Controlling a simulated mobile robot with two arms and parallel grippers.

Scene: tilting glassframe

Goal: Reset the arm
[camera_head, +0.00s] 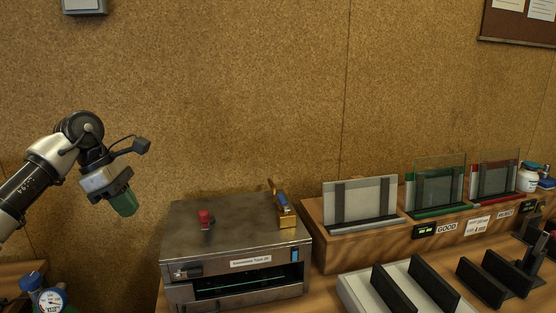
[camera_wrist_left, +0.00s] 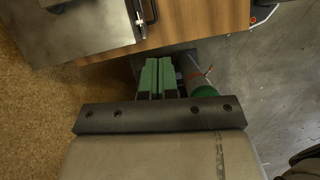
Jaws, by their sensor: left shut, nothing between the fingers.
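My left gripper (camera_head: 125,204) hangs in the air at the left of the head view, in front of the cork wall. Its green fingers point down and are closed together with nothing between them. In the left wrist view, the fingers (camera_wrist_left: 157,77) lie side by side above the edge of the wooden table (camera_wrist_left: 195,22). My left arm (camera_head: 45,170) comes in from the left and is raised above the table's height. The gripper is apart from everything around it. My right gripper is not in view.
A metal machine (camera_head: 240,250) with a red button (camera_head: 206,219) and an open slot stands right of the gripper. A wooden rack (camera_head: 370,243) with framed glass panes stands farther right. A gauge (camera_head: 48,299) is at lower left. The space around the gripper is free.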

